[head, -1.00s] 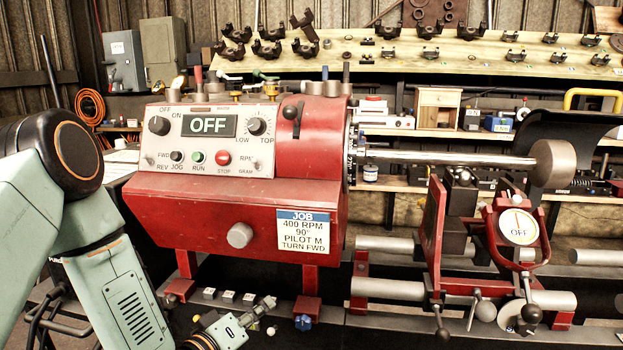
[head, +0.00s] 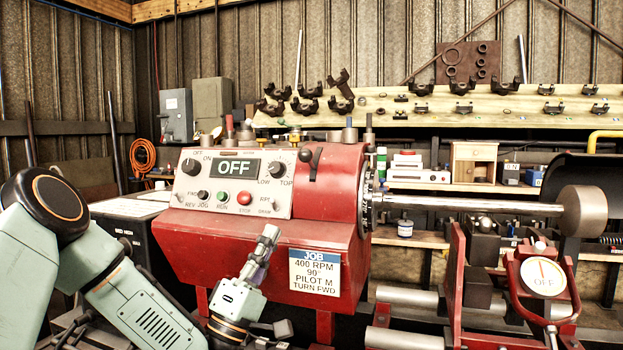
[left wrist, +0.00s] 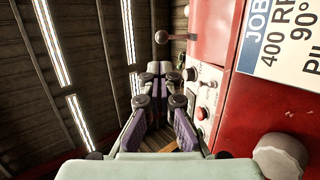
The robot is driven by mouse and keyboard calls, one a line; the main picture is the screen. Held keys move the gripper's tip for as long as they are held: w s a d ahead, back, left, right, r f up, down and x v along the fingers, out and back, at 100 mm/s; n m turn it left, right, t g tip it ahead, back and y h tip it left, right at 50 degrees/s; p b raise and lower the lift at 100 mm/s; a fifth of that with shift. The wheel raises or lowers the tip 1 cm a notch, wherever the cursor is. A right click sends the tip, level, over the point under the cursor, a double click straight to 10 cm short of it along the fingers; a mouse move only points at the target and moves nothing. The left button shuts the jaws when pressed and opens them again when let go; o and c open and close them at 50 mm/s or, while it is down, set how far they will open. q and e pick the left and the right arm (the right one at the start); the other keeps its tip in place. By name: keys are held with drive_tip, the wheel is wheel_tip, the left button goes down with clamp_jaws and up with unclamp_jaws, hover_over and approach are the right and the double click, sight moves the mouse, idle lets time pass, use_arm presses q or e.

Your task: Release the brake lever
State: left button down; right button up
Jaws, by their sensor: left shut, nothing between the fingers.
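A black ball-ended lever (head: 307,156) is on the front of the red lathe headstock (head: 335,205), right of the control panel. A ball-ended lever (left wrist: 162,38) also shows past my fingertips in the left wrist view; I take it for the same one. No lever is labelled as a brake. My left gripper (head: 270,232) points up in front of the headstock, left of the JOB card and below the lever. Its fingers (left wrist: 160,70) are closed together and empty, apart from the lever. My right gripper is out of view.
The control panel (head: 233,183) reads OFF, with knobs and buttons close to my left fingers. A round knob (left wrist: 280,155) sticks out of the headstock. A shaft (head: 470,204) runs right to a metal cylinder (head: 582,210).

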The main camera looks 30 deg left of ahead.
use_arm(q)
drive_tip(key=b, duration=0.1)
approach(304, 162)
drive_tip(key=x, duration=0.5)
drive_tip(key=shift+r, duration=0.15)
drive_tip(key=shift+x, duration=0.8)
drive_tip(key=shift+w+a+y, duration=0.15)
drive_tip(key=shift+y, duration=0.15)
